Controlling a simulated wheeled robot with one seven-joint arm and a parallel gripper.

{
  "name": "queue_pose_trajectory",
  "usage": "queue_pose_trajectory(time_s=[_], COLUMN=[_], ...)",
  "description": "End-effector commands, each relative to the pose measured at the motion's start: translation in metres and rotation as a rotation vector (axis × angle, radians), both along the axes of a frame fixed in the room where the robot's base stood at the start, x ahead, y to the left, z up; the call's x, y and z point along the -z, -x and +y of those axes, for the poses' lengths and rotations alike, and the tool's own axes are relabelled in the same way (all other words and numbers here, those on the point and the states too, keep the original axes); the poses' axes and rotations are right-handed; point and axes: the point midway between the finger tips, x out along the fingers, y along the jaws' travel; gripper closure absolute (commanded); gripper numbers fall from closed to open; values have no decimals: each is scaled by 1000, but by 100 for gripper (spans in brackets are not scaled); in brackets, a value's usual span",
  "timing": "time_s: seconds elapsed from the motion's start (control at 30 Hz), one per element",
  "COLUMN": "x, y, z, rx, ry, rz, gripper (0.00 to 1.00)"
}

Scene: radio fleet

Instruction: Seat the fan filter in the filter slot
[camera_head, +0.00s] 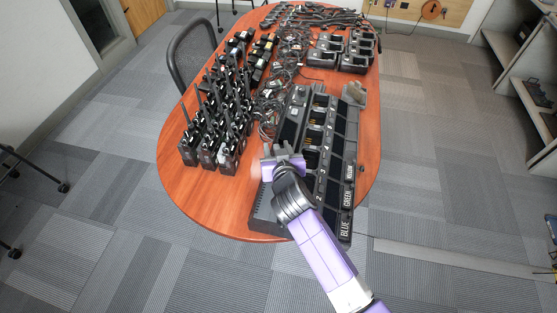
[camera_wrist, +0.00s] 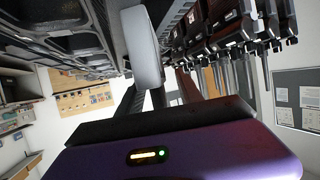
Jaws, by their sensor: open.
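My gripper (camera_head: 282,160) is low over the left side of a long black multi-bay charger (camera_head: 346,222), near its middle. In the wrist view my gripper (camera_wrist: 158,85) shows two dark fingers standing apart. A pale grey rounded slab (camera_wrist: 142,45) is close beyond the fingertips; it may be the fan filter, but I cannot tell for sure. I see no clear grip on it. In the head view my gripper and arm hide most of this spot. I cannot make out the filter slot.
Several upright black radios (camera_head: 215,125) crowd the table's left side. Tangled cables (camera_head: 275,95) lie left of the charger, and smaller chargers (camera_head: 325,52) stand behind. The wooden table's (camera_head: 215,205) front left is clear.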

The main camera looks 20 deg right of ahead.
Motion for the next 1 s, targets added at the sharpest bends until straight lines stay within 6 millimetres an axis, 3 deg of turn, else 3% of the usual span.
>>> queue_pose_trajectory(time_s=[0.17, 0.4, 0.77, 1.0], x=[0, 0, -1, -19], y=[0, 0, 0, -1], z=[0, 0, 0, 0], rx=[0, 0, 0, 2], ry=[0, 0, 0, 0], rz=[0, 0, -1, -4], gripper=[57, 100, 100, 100])
